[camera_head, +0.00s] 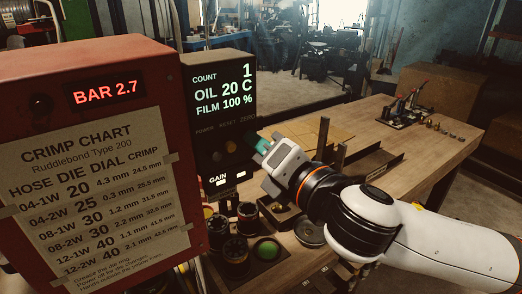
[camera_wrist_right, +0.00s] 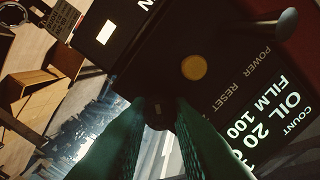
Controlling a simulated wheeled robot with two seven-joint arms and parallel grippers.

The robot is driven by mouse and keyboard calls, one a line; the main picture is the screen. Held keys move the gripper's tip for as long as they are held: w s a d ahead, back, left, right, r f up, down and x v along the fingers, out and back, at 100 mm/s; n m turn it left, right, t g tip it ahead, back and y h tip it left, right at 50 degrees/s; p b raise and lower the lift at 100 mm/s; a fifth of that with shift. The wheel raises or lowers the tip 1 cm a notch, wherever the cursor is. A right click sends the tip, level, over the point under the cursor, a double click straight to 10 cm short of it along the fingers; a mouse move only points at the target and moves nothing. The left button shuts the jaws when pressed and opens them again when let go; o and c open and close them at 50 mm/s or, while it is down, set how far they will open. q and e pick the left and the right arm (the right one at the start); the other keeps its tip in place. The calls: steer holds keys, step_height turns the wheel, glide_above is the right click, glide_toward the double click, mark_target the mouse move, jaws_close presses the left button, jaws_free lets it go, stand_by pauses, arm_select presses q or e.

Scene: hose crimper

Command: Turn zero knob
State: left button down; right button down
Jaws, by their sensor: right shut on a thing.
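The dark control box (camera_head: 215,100) stands behind the red cabinet, with a lit display reading COUNT 1, OIL 20 C, FILM 100 %. Labels POWER, RESET and ZERO run below the display. My right gripper (camera_head: 258,143) reaches the box face from the right, below the ZERO label. Its teal fingers hide the zero knob in the head view. In the right wrist view the fingers (camera_wrist_right: 159,112) are closed around a small dark knob (camera_wrist_right: 158,107), mostly hidden between the tips. A round yellow button (camera_wrist_right: 193,67) sits beside it. My left gripper is not in view.
The red cabinet (camera_head: 155,85) with a BAR 2.7 display and a crimp chart (camera_head: 90,190) fills the left. Several dark round dies and a green-topped one (camera_head: 266,249) stand below the box. The wooden bench (camera_head: 430,150) has clear room at the right.

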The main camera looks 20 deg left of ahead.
steer(key=m, duration=0.3)
steer(key=shift+b, duration=0.3)
steer(key=shift+m, duration=0.4)
steer(key=c, duration=1.6)
jaws_free()
steer(key=shift+o, duration=0.2)
steer(key=shift+d, duration=0.1)
steer(key=b+v, duration=0.5)
steer(key=v, duration=0.7)
